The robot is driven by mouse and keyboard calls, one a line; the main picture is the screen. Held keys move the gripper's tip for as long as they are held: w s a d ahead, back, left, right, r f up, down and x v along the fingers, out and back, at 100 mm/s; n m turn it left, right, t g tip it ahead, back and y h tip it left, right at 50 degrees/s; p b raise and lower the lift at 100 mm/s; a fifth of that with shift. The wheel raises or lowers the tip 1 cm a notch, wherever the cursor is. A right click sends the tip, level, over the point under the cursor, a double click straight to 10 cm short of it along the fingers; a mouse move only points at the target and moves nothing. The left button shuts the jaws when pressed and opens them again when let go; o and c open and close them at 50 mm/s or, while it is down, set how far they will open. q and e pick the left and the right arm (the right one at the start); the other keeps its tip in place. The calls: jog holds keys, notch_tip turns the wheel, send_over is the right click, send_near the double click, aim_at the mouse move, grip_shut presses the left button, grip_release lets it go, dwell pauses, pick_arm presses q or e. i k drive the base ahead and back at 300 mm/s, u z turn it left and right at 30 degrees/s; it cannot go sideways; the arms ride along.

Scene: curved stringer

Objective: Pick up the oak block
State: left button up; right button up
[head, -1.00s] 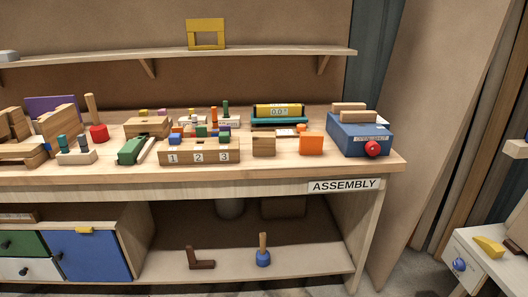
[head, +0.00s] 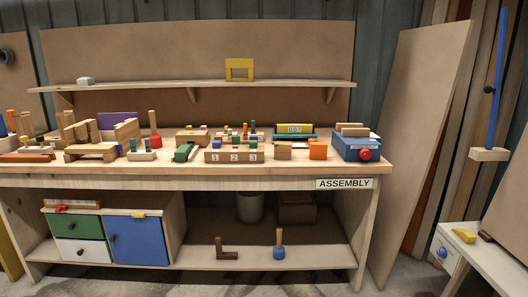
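A plain light-brown wooden block (head: 283,151) sits on the workbench top (head: 330,168), between the numbered wooden box (head: 234,156) and an orange block (head: 318,151). It looks like the oak block, but several other wooden pieces are on the bench and I cannot tell the wood kinds apart. Neither of my grippers shows in the head view.
A blue box (head: 357,147) with a red knob and wooden bars on top stands at the bench's right end. Several coloured toys crowd the left and middle. A shelf (head: 290,85) spans above. A small white cabinet (head: 447,250) stands at lower right.

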aim_at(282, 150)
jog(key=u, duration=0.75)
jog(key=i, duration=0.9)
jog(key=u, duration=0.5)
jog(key=i, duration=1)
jog(key=z, duration=0.5)
